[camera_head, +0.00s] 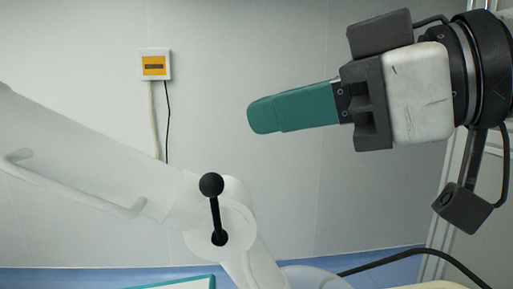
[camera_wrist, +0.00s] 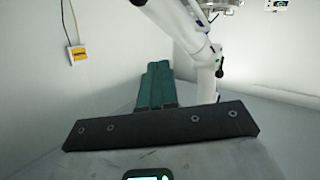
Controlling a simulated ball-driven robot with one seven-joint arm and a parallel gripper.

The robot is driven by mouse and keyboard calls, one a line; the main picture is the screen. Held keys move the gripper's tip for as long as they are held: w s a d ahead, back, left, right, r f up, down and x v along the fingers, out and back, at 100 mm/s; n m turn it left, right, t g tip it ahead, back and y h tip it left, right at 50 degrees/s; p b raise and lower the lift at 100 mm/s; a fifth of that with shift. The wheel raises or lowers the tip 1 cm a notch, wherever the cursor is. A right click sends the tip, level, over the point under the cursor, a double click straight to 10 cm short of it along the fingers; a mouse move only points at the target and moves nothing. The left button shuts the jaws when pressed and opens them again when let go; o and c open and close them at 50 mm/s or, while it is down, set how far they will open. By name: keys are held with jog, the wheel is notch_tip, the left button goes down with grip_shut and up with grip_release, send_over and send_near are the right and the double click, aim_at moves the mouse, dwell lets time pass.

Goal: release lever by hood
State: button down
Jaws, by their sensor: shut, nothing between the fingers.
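The lever (camera_head: 215,207) is a short black rod with a round black knob on top. It stands nearly upright on the round joint of a white hood (camera_head: 100,165) with a side handle. My gripper (camera_head: 250,115) has green fingers that are shut with nothing between them. It is above and to the right of the lever in the head view, apart from it, pointing left. In the wrist view the lever (camera_wrist: 219,64) shows small on the white hood (camera_wrist: 185,30), beyond and to the right of my green fingers (camera_wrist: 158,68).
A yellow and white box (camera_head: 155,65) with cables is on the wall at the back. A green-edged panel (camera_head: 180,284) shows at the bottom. A black cable (camera_head: 430,254) runs at the lower right. The space between my gripper and the lever looks clear.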

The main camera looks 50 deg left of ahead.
jog(key=shift+w+d+r+b, duration=0.1)
jog(key=shift+d+r+b, duration=0.2)
jog(key=shift+d+r, duration=1.2)
jog(key=shift+f, duration=0.1)
